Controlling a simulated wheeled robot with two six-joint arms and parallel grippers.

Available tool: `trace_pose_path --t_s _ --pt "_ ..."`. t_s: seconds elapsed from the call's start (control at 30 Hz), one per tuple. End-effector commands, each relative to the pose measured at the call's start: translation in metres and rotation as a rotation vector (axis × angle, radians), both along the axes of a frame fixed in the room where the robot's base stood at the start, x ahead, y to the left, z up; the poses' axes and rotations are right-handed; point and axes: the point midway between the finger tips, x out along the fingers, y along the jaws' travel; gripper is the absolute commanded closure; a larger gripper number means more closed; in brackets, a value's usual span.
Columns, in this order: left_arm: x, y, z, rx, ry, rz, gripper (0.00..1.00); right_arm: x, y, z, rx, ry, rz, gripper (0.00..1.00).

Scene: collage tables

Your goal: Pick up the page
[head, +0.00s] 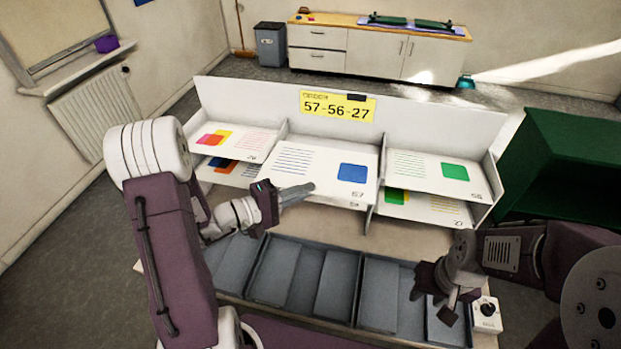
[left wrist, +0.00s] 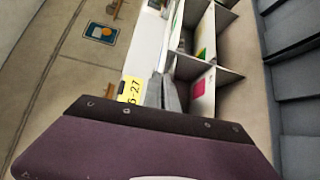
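The sorter on the table holds white pages in three columns of shelves. The middle top page (head: 318,166) has a blue square and the number 57. My left gripper (head: 297,193) is at the front edge of this page, its slim grey fingers close together; I cannot tell if they touch it. In the left wrist view the fingers (left wrist: 165,94) also look together, with no page visible between them. The top right page (head: 430,172) has a green square, and the top left page (head: 236,139) has orange and pink shapes. My right gripper (head: 447,300) is over the right tray; its fingers are unclear.
A yellow order sign (head: 338,106) on the sorter's back panel reads 57-56-27. Grey trays (head: 262,276) line the table front. A small white box with a black knob (head: 487,310) is at the right. A green cabinet (head: 565,160) stands beyond the table's right.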

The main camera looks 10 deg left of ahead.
Motion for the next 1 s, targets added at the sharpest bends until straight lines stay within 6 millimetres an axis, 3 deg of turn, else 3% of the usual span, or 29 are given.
trace_pose_path --t_s 0.03,0.1,0.5,0.87,1.0 --pt "-0.011 0.001 -0.004 -0.002 0.001 0.004 1.00 0.000 0.000 -0.008 0.000 0.000 0.000 0.64" --pt "-0.019 0.001 0.009 -0.004 0.010 0.002 1.00 0.000 0.000 0.020 0.000 0.001 0.000 0.64" --pt "-0.057 0.001 0.006 -0.002 0.008 0.002 1.00 0.000 0.000 0.083 0.000 0.000 0.000 0.64" --pt "-0.066 0.000 0.000 -0.001 -0.006 0.001 1.00 0.000 0.000 0.091 0.000 0.000 0.000 0.64" --pt "-0.066 -0.002 0.008 0.002 -0.036 -0.027 1.00 0.000 0.000 0.090 0.000 0.000 0.000 0.64"
